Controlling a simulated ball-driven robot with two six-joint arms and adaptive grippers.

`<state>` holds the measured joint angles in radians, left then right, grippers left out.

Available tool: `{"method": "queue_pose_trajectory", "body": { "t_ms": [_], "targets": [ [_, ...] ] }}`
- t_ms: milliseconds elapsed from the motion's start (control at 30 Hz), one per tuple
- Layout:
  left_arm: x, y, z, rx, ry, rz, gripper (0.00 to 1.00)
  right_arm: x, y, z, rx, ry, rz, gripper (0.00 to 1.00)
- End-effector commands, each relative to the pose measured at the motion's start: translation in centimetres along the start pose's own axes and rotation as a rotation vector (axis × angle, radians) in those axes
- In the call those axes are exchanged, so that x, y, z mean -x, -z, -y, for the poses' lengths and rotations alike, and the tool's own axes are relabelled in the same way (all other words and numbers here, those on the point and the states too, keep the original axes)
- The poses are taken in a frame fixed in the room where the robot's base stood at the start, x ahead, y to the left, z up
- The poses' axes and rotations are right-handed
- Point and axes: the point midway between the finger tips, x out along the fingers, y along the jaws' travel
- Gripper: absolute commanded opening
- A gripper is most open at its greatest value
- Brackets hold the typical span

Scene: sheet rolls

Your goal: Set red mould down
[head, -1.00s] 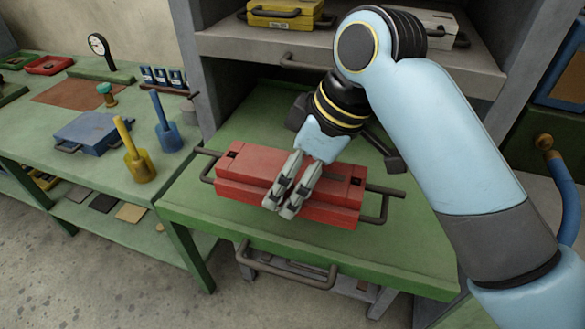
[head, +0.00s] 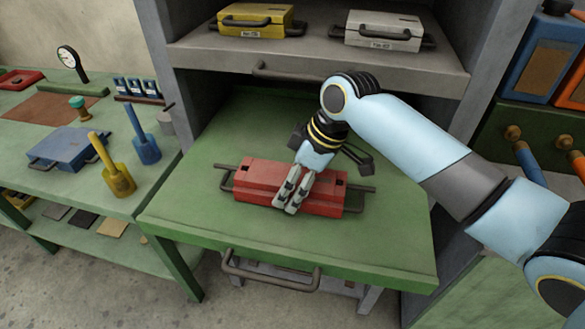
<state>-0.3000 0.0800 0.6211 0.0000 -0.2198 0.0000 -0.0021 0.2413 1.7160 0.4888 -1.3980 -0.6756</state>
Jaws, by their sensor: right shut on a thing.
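The red mould (head: 262,178) is a long red block with a dark bar handle at each end. It is over the green pull-out shelf (head: 370,240), in its middle; I cannot tell whether it touches the surface. My right gripper (head: 284,204) comes down from above and behind and is shut on the red mould near its middle. Its fingers hide part of the mould's top and front. My left gripper is not in view.
A yellow mould (head: 255,18) and a white mould (head: 383,33) sit on the grey shelf above. A green bench at the left bears a blue mould (head: 68,146) and yellow (head: 117,178) and blue (head: 147,147) handled tools. The green shelf is bare around the red mould.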

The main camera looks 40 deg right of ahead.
Motion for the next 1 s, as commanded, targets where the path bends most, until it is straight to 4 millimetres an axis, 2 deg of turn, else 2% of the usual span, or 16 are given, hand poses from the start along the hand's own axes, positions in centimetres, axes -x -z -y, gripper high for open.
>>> {"method": "queue_pose_trajectory", "body": {
  "t_ms": [267,300,433,767,867,1000],
  "targets": [
    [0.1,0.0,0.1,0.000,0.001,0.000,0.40,-0.3,0.2,-0.1,0.003,-0.005,-0.008,0.25],
    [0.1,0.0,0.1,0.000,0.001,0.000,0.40,-0.5,-0.2,0.0,0.000,0.000,0.001,0.84],
    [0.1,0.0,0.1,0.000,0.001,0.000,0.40,-0.5,-0.2,0.0,0.000,0.000,0.001,1.00],
    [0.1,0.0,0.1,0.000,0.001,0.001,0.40,-0.1,-0.2,0.0,0.001,-0.002,0.000,1.00],
    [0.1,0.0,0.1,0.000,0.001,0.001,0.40,1.1,-0.2,-0.1,0.003,-0.005,0.000,1.00],
    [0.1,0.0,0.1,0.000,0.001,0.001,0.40,4.2,-0.2,-0.2,0.005,-0.007,0.000,1.00]
  ]
}}
